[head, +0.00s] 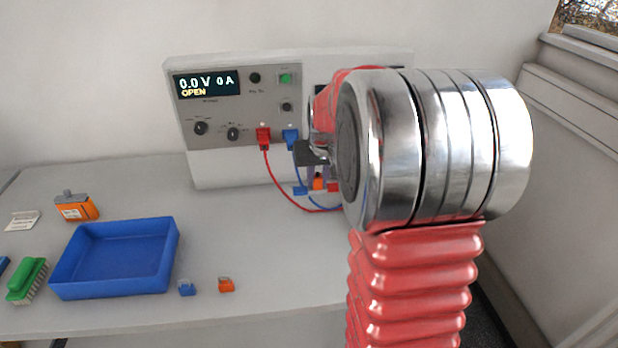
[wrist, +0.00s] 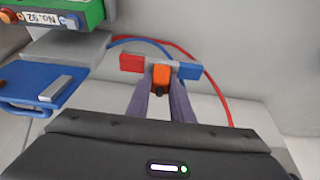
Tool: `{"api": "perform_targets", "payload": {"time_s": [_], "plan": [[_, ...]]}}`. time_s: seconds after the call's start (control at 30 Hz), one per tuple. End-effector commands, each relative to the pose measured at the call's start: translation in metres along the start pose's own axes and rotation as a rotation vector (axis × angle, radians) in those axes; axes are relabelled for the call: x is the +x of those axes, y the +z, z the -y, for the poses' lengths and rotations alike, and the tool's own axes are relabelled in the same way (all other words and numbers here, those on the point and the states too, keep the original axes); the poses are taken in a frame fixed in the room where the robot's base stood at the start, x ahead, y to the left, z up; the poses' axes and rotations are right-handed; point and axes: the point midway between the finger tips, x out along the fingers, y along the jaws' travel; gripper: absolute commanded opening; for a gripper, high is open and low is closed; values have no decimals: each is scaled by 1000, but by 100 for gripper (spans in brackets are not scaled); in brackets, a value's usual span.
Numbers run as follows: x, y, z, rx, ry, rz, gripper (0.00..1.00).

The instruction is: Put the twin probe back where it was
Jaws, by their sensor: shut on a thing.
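The twin probe has an orange middle, a red block on one side and a blue block on the other. In the wrist view the twin probe (wrist: 161,76) sits between the fingertips of my gripper (wrist: 162,92), which is shut on its orange middle. In the head view the probe (head: 319,184) shows small beside my arm, in front of the cycler (head: 222,165), partly hidden by my wrist. Its red and blue leads run to the red plug (head: 264,138) and blue plug (head: 291,138) on the cycler panel. The display reads 0.0 V, 0 A, OPEN.
In the wrist view, a green block marked No. 92 (wrist: 60,12) and a blue handled part (wrist: 38,82) lie at left. In the head view, a blue tray (head: 112,288), an orange battery (head: 76,208), a green brush (head: 27,279) and two small clips occupy the left bench.

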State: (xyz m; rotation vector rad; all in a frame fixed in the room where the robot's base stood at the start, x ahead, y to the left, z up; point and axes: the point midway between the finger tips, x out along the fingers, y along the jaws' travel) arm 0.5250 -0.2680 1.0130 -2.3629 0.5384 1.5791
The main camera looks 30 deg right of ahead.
Motion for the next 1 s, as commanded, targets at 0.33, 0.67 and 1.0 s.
{"api": "perform_targets", "payload": {"time_s": [0.33,0.67,1.0], "plan": [[20,-49,0,1,0,-1,0],[32,-77,-1,2,1,-1,0],[51,-70,-2,2,1,-1,0]]}}
